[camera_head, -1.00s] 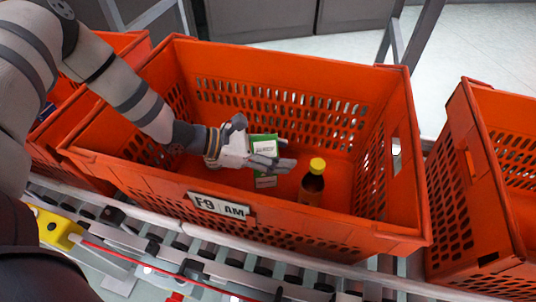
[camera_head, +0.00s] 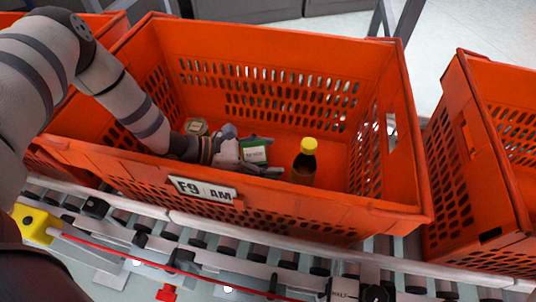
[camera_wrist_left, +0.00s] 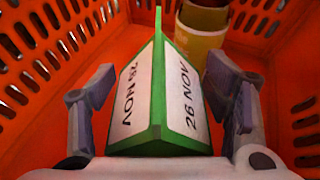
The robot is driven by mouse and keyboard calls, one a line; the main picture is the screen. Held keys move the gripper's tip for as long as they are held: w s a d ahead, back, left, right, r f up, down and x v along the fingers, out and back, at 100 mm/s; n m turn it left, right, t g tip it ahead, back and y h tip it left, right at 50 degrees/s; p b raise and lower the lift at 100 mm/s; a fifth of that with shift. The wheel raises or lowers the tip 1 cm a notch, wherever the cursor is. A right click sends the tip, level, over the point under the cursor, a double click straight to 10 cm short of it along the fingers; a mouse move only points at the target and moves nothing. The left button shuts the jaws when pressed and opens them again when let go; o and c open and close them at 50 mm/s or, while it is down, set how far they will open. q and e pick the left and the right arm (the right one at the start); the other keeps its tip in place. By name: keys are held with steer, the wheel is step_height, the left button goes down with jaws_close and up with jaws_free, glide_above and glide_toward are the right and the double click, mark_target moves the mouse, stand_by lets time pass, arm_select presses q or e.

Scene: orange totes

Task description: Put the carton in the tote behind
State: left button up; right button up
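The carton, green with white labels (camera_head: 255,153), is inside the middle orange tote (camera_head: 290,50), near its front wall. In the left wrist view the carton (camera_wrist_left: 187,105) shows an edge and two faces reading "26 NOV". My left gripper (camera_head: 255,160) reaches down into this tote at the carton. In the left wrist view its fingers (camera_wrist_left: 160,100) stand open on either side of the carton, with a gap visible on the left. Contact on the right cannot be told. My right gripper is not in view.
A dark bottle with a yellow cap (camera_head: 305,165) stands right of the carton. A small jar (camera_head: 196,127) is at the left inside the tote. Another orange tote (camera_head: 455,150) stands at the right, and one (camera_head: 104,24) shows partly at the left. A roller conveyor (camera_head: 200,237) runs in front.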

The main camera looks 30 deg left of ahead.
arm_select(q)
steer(key=p+v, duration=0.1)
steer(key=v, duration=0.6)
steer(key=shift+a+r, duration=0.15)
steer(key=shift+r, duration=0.15)
steer(key=shift+s, duration=0.15)
